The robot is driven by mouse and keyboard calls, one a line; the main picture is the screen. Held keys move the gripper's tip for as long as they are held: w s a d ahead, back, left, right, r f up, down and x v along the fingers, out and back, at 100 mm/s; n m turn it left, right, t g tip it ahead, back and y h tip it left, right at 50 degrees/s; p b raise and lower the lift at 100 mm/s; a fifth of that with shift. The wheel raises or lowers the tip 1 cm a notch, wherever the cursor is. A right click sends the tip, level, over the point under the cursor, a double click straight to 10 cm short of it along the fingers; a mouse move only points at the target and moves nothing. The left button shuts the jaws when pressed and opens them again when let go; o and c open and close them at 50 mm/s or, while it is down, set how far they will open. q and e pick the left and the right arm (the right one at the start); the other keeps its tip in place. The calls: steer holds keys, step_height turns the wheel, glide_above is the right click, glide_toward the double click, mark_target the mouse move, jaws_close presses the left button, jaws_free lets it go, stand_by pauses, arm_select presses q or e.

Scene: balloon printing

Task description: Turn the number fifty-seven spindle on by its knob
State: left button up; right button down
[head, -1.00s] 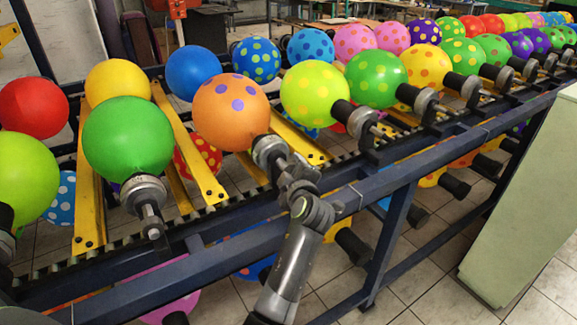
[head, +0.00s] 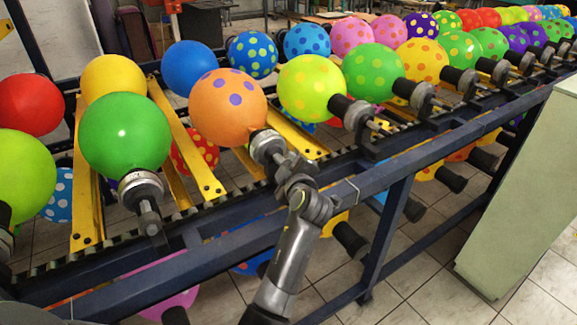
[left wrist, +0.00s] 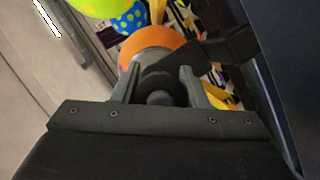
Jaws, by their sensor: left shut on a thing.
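The spindle (head: 266,145) behind the orange balloon with purple dots (head: 227,105) has a grey collar, and its knob end points toward me. No number is readable on it. My left gripper (head: 288,167) is at this spindle's near end. In the left wrist view its two fingers (left wrist: 158,92) stand on either side of the dark round knob (left wrist: 158,80) and are shut on it, with the orange balloon (left wrist: 152,45) beyond. The fingers partly hide the knob in the head view. My right gripper is not in view.
The spindle with the green balloon (head: 140,190) is to the left, and the one with the yellow-green dotted balloon (head: 352,110) to the right. A dark blue rail (head: 225,245) runs along the front. A pale green cabinet (head: 525,190) stands at the right.

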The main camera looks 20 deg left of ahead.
arm_select(q)
steer(key=m+g+p, duration=0.2)
steer(key=m, duration=0.1)
steer(key=shift+s+y, duration=0.1)
steer(key=shift+y, duration=0.2)
steer(key=m+g+p, duration=0.1)
steer(key=m+y, duration=0.1)
steer(key=m, duration=0.1)
steer(key=shift+s+a+f+g+p, duration=0.1)
steer(key=shift+a+g+p, duration=0.05)
steer(key=shift+g+p, duration=0.25)
steer(key=m+g+y, duration=0.1)
steer(key=m, duration=0.2)
steer(key=shift+s+a+g+p, duration=0.1)
steer(key=shift+s+g+p, duration=0.05)
steer(key=shift+g+p, duration=0.25)
steer(key=shift+s+a+m+g+y, duration=0.1)
steer(key=shift+m+g+y, duration=0.55)
steer(key=shift+m, duration=0.75)
steer(key=shift+y, duration=0.25)
steer(key=o, duration=1)
